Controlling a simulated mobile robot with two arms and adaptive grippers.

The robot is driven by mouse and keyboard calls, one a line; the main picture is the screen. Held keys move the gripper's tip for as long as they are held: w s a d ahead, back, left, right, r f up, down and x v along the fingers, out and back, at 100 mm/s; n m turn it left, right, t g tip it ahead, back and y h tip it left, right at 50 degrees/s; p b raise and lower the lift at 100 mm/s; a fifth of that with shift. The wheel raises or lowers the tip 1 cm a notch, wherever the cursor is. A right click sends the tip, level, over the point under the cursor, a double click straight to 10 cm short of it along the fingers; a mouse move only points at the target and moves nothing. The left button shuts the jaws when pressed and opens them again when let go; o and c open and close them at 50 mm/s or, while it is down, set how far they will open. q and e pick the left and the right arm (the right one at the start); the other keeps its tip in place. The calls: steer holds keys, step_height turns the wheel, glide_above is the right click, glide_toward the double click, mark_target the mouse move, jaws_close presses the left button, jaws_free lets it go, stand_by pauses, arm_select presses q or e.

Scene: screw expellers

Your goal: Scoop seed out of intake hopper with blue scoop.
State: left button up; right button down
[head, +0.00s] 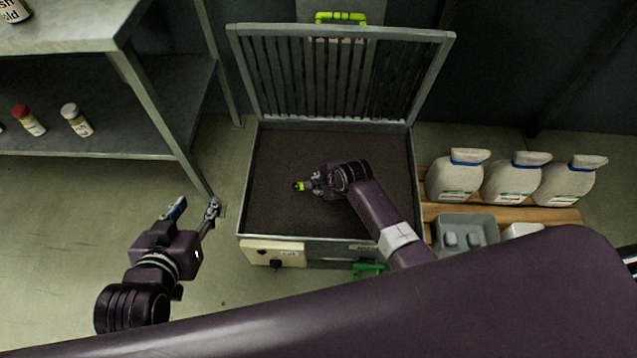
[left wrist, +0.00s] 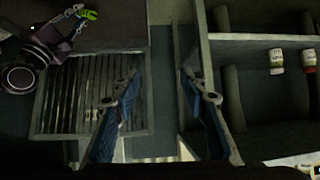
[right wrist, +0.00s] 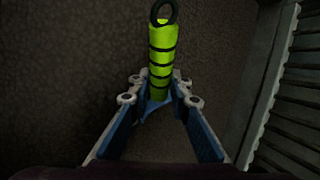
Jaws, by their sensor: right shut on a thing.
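The intake hopper (head: 247,190) stands open in the middle of the head view, filled with dark brown seed (head: 285,150). My right gripper (head: 312,184) is over the seed, shut on the scoop's yellow-green handle (head: 299,186). In the right wrist view the banded handle (right wrist: 162,55) with a dark end ring rises between the fingertips (right wrist: 160,92). A bit of blue (right wrist: 150,106) shows below it; the rest of the scoop is hidden. My left gripper (head: 194,209) is open and empty, left of the hopper; its parted fingers show in the left wrist view (left wrist: 165,92).
The slatted hopper lid (head: 340,75) stands raised at the back. A metal shelf (head: 90,100) with small bottles is at the left. Several white jugs (head: 457,178) and a grey tray (head: 465,221) sit on a wooden pallet (head: 545,214) at the right. Floor at the left is clear.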

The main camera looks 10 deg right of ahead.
arm_select(q)
steer(key=shift+w+r, duration=0.1)
steer(key=shift+w+d+r, duration=0.15)
steer(key=shift+w+r, duration=0.05)
steer(key=shift+r, duration=0.05)
steer(key=shift+t, duration=0.3)
arm_select(e)
steer(key=shift+f, duration=0.1)
arm_select(q)
steer(key=shift+t+h, duration=0.3)
steer(key=shift+t, duration=0.6)
steer(key=shift+w+d+r+b, duration=0.25)
steer(key=shift+w+r, duration=0.35)
steer(key=shift+r, duration=0.25)
steer(key=shift+w+d+r+b, duration=0.2)
steer(key=shift+w+r, duration=0.35)
steer(key=shift+r, duration=0.25)
arm_select(e)
steer(key=shift+f, duration=0.5)
arm_select(q)
steer(key=shift+w+d+r, duration=0.1)
steer(key=shift+w+r, duration=0.05)
steer(key=shift+r, duration=0.2)
arm_select(e)
steer(key=shift+f, duration=0.1)
